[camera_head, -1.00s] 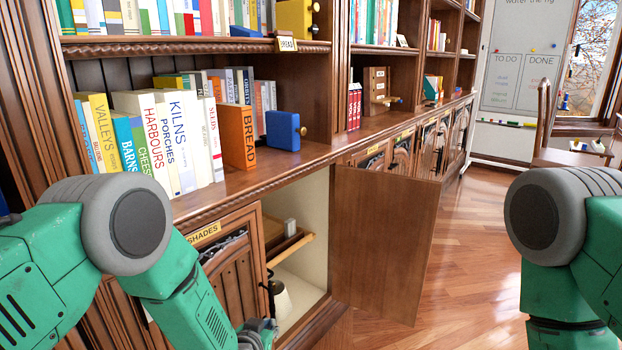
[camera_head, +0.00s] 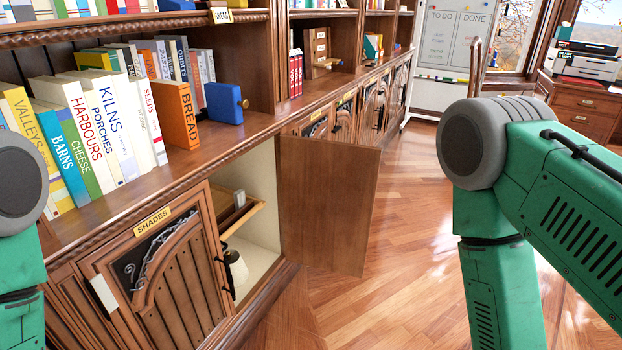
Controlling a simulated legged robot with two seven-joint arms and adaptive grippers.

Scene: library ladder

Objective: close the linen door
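One cabinet door (camera_head: 325,205) stands swung wide open, its plain brown inner face toward me. No label shows on it, so I cannot read whether it is the linen door. The open compartment (camera_head: 262,222) left of it has a cream interior with a wooden tray (camera_head: 240,212) and a dark-and-white vessel (camera_head: 238,268), partly hidden. My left arm shows only at the left edge, and my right arm stands at the right, clear of the door. Both grippers are out of the frame.
The closed SHADES door (camera_head: 165,285) is left of the opening. Books, including an orange BREAD book (camera_head: 176,115), and a blue box (camera_head: 223,103) stand on the ledge above. Wood floor (camera_head: 410,215) is open right of the door. A whiteboard (camera_head: 450,50) stands behind.

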